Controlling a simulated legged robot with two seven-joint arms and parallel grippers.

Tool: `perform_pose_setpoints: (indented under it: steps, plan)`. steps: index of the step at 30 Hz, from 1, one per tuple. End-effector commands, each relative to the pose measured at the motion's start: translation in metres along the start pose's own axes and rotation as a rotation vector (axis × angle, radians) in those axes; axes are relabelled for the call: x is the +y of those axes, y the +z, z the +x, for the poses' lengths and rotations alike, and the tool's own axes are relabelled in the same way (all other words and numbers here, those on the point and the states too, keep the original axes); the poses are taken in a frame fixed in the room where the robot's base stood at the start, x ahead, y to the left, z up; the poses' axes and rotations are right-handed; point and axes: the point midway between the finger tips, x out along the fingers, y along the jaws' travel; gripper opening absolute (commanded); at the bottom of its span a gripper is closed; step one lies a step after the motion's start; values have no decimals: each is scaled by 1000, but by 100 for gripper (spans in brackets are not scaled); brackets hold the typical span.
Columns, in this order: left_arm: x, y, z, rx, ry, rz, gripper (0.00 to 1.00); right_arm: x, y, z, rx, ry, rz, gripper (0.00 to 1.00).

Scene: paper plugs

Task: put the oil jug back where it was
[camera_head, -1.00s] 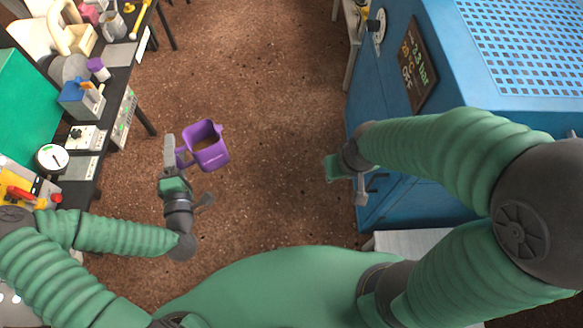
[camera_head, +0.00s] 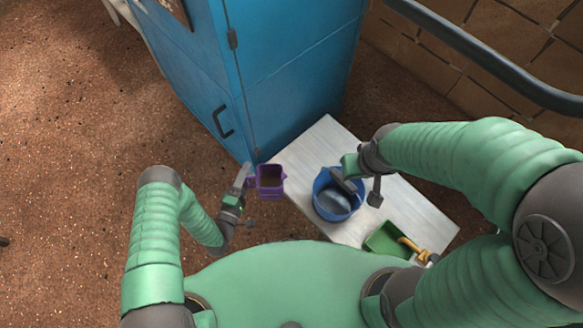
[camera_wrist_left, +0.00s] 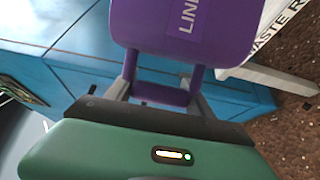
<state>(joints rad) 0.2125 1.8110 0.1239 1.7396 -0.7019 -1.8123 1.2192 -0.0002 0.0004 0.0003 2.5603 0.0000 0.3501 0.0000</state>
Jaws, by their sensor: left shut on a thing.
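The purple oil jug (camera_head: 270,187) is at the left end of a low white bench, close to the blue cabinet's corner. It looks upright, with dark contents in its open top. My left gripper (camera_head: 247,179) is shut on the jug's handle from the left. In the left wrist view the jug (camera_wrist_left: 185,25) fills the top, with its handle between the fingers (camera_wrist_left: 158,95). I cannot tell whether the jug's base touches the bench. My right gripper (camera_head: 350,168) hangs over a blue bucket; its jaw opening is unclear.
The white bench (camera_head: 300,157) carries the blue bucket (camera_head: 325,208) and a green tray (camera_head: 388,238) with a yellow-handled tool. The blue cabinet (camera_head: 290,70) stands right behind the bench. A brick wall (camera_head: 500,70) and dark rail are at the right. Brown floor is clear at the left.

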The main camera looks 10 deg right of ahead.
Motion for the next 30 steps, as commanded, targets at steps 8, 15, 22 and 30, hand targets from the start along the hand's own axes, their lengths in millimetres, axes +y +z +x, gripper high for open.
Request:
perform_pose_setpoints:
  steps: [8,15,22,30]
  plan:
    - [-20,18,50,-42,10,6,15,0,6,26,1,0,0,44]
    - [-27,30,122,-40,8,7,15,0,12,53,1,0,0,44]
    - [-27,35,153,-38,6,6,15,0,14,63,1,0,0,44]
    - [-63,36,158,-37,4,5,15,0,21,88,0,0,0,44]
